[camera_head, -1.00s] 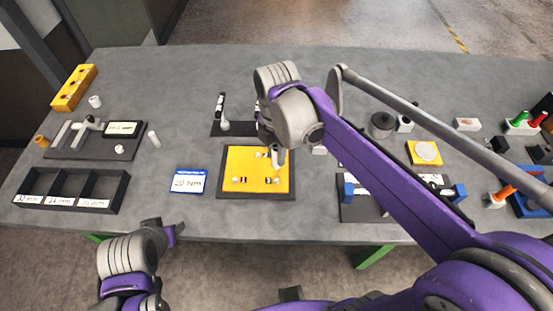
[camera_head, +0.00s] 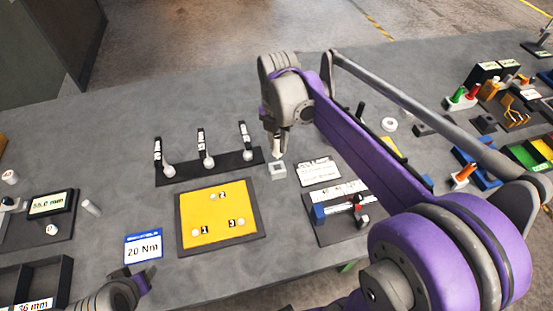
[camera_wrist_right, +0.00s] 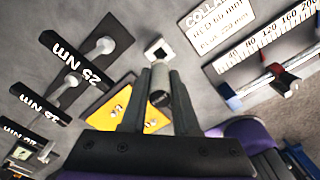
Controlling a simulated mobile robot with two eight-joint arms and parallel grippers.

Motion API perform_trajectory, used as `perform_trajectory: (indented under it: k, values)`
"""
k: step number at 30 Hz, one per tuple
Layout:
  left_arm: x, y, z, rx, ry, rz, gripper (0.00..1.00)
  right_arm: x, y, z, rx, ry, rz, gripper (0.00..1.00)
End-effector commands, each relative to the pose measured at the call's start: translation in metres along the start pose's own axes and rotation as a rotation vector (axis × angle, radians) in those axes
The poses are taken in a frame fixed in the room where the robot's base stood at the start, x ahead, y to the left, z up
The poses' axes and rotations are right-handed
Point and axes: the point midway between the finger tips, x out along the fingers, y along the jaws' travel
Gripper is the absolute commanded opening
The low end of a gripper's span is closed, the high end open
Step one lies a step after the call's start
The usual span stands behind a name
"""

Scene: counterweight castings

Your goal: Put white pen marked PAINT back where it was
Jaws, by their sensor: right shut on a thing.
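My right gripper (camera_head: 280,150) is shut on the white pen (camera_head: 277,146), which points down just above a small pale square holder (camera_head: 278,171). In the right wrist view the pen's round end (camera_wrist_right: 160,97) shows between the two fingers, and the holder (camera_wrist_right: 158,50), with a dark square hole, lies just beyond the fingertips. The pen looks apart from the holder, but the gap is hard to judge. The PAINT marking cannot be read. My left gripper (camera_head: 140,283) is low at the bottom left; its jaws are unclear.
A dark rack with several 25 Nm tools (camera_head: 208,163) stands left of the holder. A yellow numbered plate (camera_head: 220,200) is in front. A COLLAR card (camera_head: 319,171) and a measuring fixture (camera_head: 343,206) are at right. A 20 Nm card (camera_head: 143,248) lies at left.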

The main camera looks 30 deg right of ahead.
Motion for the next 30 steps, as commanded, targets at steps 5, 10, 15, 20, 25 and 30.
perform_trajectory:
  k: [5,10,15,20,25,30]
  values:
    - [0.001,0.000,0.001,0.000,-0.001,0.000,0.52,0.021,0.000,0.000,0.000,0.000,0.000,0.00]
    - [0.002,0.000,0.002,0.000,-0.002,0.000,0.52,0.044,0.000,0.000,0.000,0.000,0.000,0.00]
    - [0.002,0.000,0.003,0.000,-0.003,0.000,0.52,0.063,0.000,0.000,0.000,0.000,0.000,0.00]
    - [0.002,0.000,0.003,0.000,-0.003,0.000,0.52,0.064,0.001,0.000,0.000,0.000,0.000,0.00]
    - [0.003,0.000,0.004,0.000,-0.005,0.000,0.52,0.065,0.000,0.000,0.000,0.000,0.000,0.00]
    - [0.005,0.000,0.006,0.000,-0.006,0.000,0.52,0.068,0.000,0.000,0.000,0.000,0.000,0.41]
